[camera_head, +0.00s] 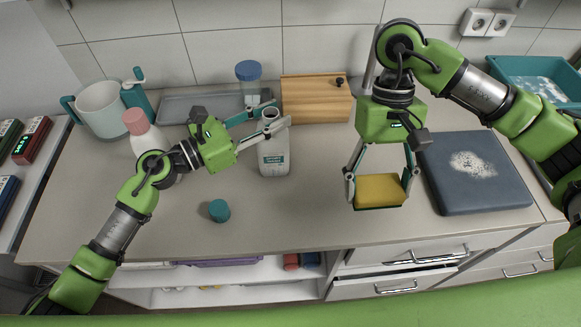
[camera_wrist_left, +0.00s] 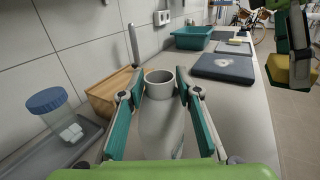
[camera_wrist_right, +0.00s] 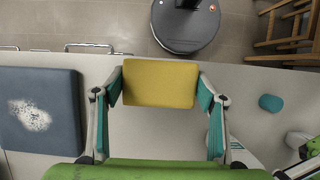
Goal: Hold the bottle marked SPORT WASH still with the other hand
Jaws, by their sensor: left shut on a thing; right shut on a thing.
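A grey-white bottle (camera_head: 274,158) with a small label stands upright and uncapped on the counter; its writing is too small to read. My left gripper (camera_head: 272,118) is shut around its upper part, and the open mouth (camera_wrist_left: 160,82) shows between the fingers in the left wrist view. My right gripper (camera_head: 380,180) is shut on a yellow sponge (camera_head: 380,190), held to the right of the bottle; the sponge also fills the space between the fingers in the right wrist view (camera_wrist_right: 160,83). A teal cap (camera_head: 219,210) lies on the counter in front of the bottle.
A white bottle with a pink cap (camera_head: 134,121) stands behind my left arm. A jug (camera_head: 101,108), a tray (camera_head: 200,106), a blue-lidded jar (camera_head: 248,72) and a wooden box (camera_head: 316,98) line the back. A dark board (camera_head: 480,190) with white powder lies right.

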